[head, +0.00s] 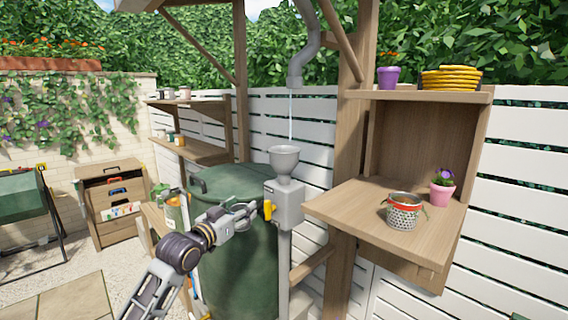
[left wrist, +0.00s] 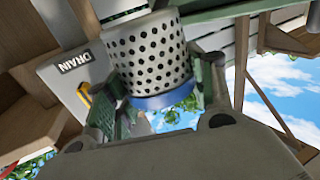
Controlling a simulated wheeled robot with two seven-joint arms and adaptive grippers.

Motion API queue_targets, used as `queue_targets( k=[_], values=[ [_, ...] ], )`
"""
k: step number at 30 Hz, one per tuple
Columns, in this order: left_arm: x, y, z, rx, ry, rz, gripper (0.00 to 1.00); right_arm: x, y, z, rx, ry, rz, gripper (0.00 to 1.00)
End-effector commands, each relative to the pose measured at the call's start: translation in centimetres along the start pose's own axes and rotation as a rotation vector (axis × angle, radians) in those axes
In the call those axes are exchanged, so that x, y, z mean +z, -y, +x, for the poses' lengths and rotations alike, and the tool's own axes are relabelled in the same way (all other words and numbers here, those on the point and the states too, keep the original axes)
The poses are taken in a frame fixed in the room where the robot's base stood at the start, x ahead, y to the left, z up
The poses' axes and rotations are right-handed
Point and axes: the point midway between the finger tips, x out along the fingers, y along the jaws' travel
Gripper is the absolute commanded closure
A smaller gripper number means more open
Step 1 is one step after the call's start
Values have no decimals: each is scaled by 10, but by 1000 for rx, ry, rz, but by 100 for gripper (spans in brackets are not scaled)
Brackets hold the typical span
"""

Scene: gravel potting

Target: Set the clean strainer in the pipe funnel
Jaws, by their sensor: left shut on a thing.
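My left gripper (head: 242,213) is beside the grey drain box, in front of the green barrel, below the level of the funnel. The left wrist view shows a pale perforated strainer (left wrist: 156,58) with a blue rim (left wrist: 160,100) between the fingers of my left gripper (left wrist: 160,105), which is shut on it. In the head view this strainer is hard to make out. The grey pipe funnel (head: 284,160) stands on top of the drain box (head: 288,203). Another strainer (head: 403,212), with a red rim, stands upright on the wooden shelf. My right gripper is not in view.
A yellow lever (head: 267,209) is on the drain box, close to my left gripper. A thin water stream (head: 291,115) falls from the downpipe (head: 295,78) towards the funnel. The green barrel (head: 240,265) stands behind my arm. A pink flowerpot (head: 441,194) is on the shelf (head: 350,203).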

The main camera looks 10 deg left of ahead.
Motion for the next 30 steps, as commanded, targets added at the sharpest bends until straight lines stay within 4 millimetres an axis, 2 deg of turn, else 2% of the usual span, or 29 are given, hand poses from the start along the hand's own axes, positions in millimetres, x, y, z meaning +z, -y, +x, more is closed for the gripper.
queue_targets(
  k=[3,16,30],
  values=[
    [-20,0,0,20,-4,3,70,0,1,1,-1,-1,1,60],
    [-83,-6,-9,99,-5,3,70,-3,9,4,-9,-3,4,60],
    [-149,-18,-31,191,-5,3,70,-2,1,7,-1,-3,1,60]
  ],
)
